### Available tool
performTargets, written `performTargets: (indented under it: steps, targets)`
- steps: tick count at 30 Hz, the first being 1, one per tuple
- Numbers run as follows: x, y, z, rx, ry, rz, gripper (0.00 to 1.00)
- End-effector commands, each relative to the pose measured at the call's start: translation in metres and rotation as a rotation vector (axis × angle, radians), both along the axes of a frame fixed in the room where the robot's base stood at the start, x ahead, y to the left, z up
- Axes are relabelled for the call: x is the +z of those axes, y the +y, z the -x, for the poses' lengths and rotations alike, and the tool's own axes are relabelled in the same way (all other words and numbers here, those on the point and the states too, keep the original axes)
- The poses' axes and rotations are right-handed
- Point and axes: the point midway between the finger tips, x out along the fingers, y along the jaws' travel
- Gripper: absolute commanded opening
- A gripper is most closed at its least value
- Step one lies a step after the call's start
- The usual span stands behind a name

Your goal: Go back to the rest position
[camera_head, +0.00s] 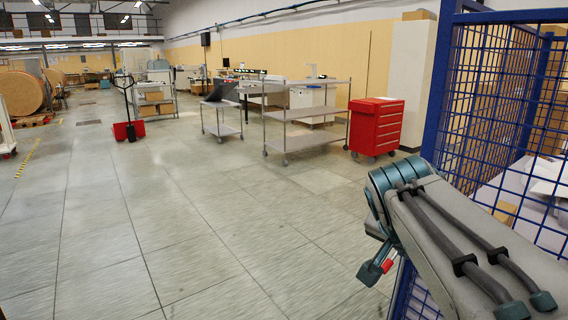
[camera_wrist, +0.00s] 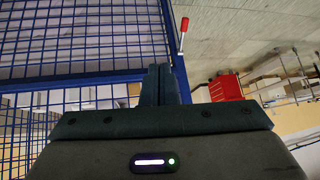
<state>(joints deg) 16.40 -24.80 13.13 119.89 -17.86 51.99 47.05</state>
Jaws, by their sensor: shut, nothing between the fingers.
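My arm (camera_head: 460,225) reaches in from the lower right in the head view, in front of a blue mesh cage (camera_head: 490,100). In the wrist view my gripper (camera_wrist: 160,84) shows at the centre. Its two fingers are together and nothing shows between them. The blue mesh (camera_wrist: 80,40) is behind the fingers and to the left. The head view does not show the fingers clearly.
A red drawer cabinet (camera_head: 376,128) stands beyond my arm, next to a grey shelf cart (camera_head: 305,115). A smaller cart (camera_head: 222,118) and a red pallet jack (camera_head: 128,130) stand farther left. The tiled floor (camera_head: 150,230) is clear at left and centre.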

Motion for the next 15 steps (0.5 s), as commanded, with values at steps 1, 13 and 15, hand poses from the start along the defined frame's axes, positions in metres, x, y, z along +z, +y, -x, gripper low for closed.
performTargets:
  steps: [1,13,15]
  targets:
    - [-0.002,0.004,0.005,0.038,0.035,-0.003,0.00]
    - [-0.067,0.047,0.080,0.560,0.373,-0.054,0.00]
    - [-0.076,0.053,0.091,0.629,0.404,-0.065,0.00]
